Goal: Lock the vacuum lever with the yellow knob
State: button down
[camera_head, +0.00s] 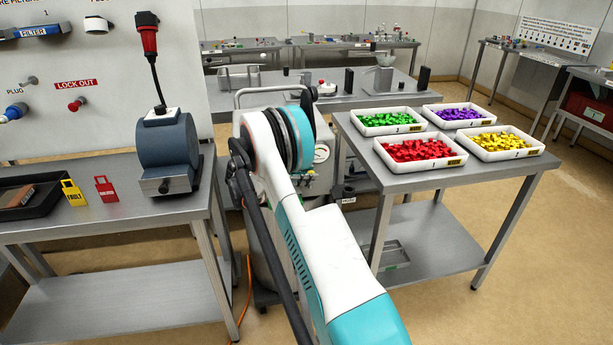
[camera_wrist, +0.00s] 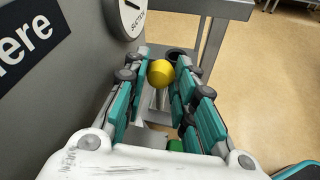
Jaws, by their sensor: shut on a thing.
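In the wrist view the round yellow knob (camera_wrist: 160,73) sits between the teal-padded fingers of my gripper (camera_wrist: 162,66), near their tips. The gripper is shut on it. A pale grey piece, perhaps the lever, shows behind the knob, mostly covered by the fingers. I cannot tell the lever's position. The white machine (camera_head: 322,172) with a round gauge stands behind the arm, partly hidden.
In the head view, a table (camera_head: 400,183) with several trays of coloured pieces stands right of the machine. Another table (camera_head: 110,218) with a motor (camera_head: 167,145) is on the left.

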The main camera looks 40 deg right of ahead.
jog(key=c, duration=1.6)
grip_release()
jog(key=shift+a, duration=0.1)
jog(key=v, duration=0.7)
jog(key=shift+w+a, duration=0.15)
